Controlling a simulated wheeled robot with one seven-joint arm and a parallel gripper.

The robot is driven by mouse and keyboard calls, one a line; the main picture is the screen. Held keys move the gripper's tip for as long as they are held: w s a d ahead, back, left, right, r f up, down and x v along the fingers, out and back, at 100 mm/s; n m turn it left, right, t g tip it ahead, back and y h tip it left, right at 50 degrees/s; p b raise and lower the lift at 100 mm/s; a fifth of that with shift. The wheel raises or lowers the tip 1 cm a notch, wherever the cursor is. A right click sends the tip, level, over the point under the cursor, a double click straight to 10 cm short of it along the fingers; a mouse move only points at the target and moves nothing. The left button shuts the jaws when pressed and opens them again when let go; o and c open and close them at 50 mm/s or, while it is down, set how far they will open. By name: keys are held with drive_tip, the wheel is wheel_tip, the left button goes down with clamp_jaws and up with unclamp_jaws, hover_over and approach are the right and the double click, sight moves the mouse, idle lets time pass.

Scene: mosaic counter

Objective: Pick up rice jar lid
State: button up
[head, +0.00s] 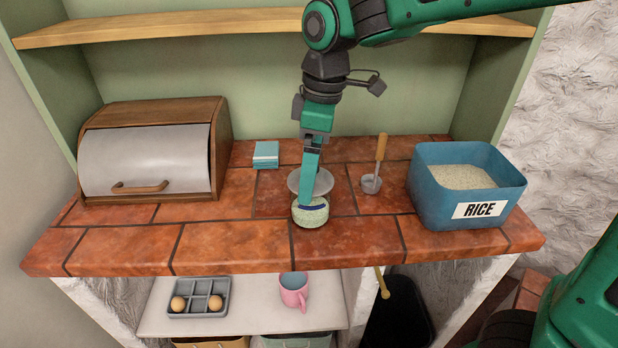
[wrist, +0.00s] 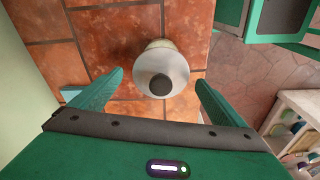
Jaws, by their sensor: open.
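The rice jar (head: 310,216) is a small pale, speckled round jar with a dark blue band, standing on the tiled counter. A round grey lid (head: 325,181) shows above and behind it in the head view, partly hidden by my gripper (head: 308,190). In the wrist view the lid (wrist: 177,66) has a black knob (wrist: 160,85) at its centre and covers most of the jar (wrist: 158,44). My gripper (wrist: 160,78) is open, pointing down, with the lid appearing between its two green fingers. I cannot tell whether a finger touches it, and nothing is visibly held.
A blue box labelled RICE (head: 425,185) stands right, with a wooden-handled metal scoop (head: 380,150) beside it. A bread box (head: 220,150) and a small blue stack (head: 266,154) stand left. The front left counter (head: 120,250) is clear. A wooden shelf (head: 180,26) runs above.

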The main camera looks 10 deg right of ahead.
drive_tip(key=shift+f, duration=0.15)
drive_tip(key=c, duration=1.2)
